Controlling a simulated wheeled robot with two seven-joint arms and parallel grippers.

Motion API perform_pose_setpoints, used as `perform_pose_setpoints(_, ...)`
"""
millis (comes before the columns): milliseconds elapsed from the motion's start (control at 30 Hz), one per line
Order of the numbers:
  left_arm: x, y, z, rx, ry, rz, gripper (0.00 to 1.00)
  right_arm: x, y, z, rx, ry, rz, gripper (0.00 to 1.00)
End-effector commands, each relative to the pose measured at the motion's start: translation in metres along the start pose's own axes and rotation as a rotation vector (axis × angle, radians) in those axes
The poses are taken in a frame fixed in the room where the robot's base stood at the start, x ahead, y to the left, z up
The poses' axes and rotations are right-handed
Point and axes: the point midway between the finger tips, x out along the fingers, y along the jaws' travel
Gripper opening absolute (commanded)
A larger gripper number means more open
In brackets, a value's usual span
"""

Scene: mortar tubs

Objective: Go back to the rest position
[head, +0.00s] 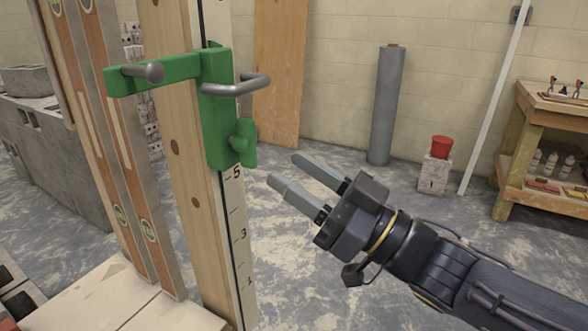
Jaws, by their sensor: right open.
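My right gripper (292,174) is open and empty, with two grey fingers apart and pointing up and left. Its arm comes in from the lower right. The gripper is in the air to the right of a wooden post with a numbered scale (237,262), and no contact shows. A green clamp (219,125) with a grey bent handle (237,86) sits on the post, above and left of the fingertips. My left gripper is not in the head view.
Spirit levels (121,200) stand upright left of the post. Grey blocks (58,150) are at the left. A wooden shelf (505,193) is at the right. Open floor lies between.

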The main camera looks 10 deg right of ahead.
Motion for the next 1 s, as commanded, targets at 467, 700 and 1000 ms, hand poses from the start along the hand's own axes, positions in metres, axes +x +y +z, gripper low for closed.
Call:
perform_pose_setpoints(467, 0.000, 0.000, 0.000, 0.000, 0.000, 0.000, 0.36, -0.128, 0.106, 0.074, 0.097, -0.415, 0.712, 0.45)
perform_pose_setpoints(700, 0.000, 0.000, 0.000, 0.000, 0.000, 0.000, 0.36, -0.240, 0.071, 0.151, 0.383, -0.834, 0.941, 0.45)
perform_pose_setpoints(1000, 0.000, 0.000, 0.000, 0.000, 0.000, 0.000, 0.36, -0.295, -0.020, 0.197, 0.712, -1.142, 0.867, 0.45)
